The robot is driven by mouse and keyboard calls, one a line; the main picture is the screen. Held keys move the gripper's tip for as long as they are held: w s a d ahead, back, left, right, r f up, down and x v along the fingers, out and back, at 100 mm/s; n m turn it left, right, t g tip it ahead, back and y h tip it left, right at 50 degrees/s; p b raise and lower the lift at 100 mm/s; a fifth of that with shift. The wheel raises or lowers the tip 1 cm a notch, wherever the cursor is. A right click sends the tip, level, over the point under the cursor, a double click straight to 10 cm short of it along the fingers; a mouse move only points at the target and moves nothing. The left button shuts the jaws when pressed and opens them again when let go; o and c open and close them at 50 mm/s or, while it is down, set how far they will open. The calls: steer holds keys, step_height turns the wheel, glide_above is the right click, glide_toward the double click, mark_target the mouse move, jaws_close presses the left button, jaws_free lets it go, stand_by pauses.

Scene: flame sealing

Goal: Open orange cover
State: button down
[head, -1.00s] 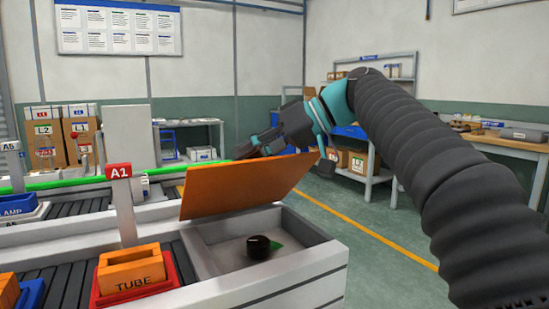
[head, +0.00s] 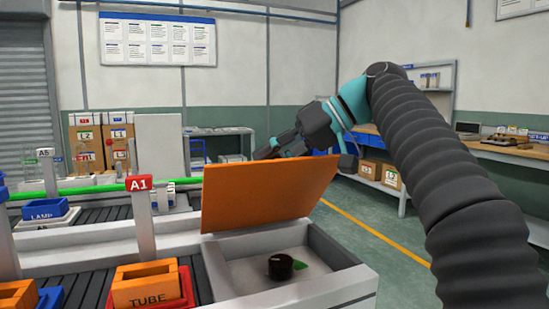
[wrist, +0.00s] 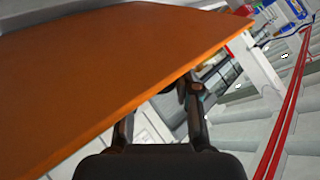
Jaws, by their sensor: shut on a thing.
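The orange cover (head: 268,193) is a flat panel standing tilted up at the back of an open light-grey bin (head: 330,260) in the head view. My gripper (head: 268,150) is at the far side of the cover near its top edge, and its fingertips are partly hidden behind the panel. In the wrist view the cover (wrist: 110,65) fills the upper left and crosses in front of the fingers. The gripper is shut on the cover. Inside the bin a dark round knob (head: 281,266) with a green mark beside it is uncovered.
An orange block marked TUBE (head: 146,285) sits in a red tray left of the bin. A red A1 sign (head: 138,183) stands on a post by the conveyor. A green rail (head: 90,189) runs behind. Open floor (head: 370,255) lies right of the bin.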

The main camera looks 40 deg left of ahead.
steer(key=c, duration=0.8)
jaws_free()
steer(key=shift+w+d+r, duration=0.1)
steer(key=shift+w+d+r, duration=0.2)
steer(key=shift+d, duration=0.05)
steer(key=w+d, duration=0.2)
steer(key=d, duration=0.1)
steer(key=w+d, duration=0.2)
steer(key=d, duration=0.1)
steer(key=w+d, duration=0.2)
steer(key=d, duration=0.2)
steer(key=shift+w, duration=0.4)
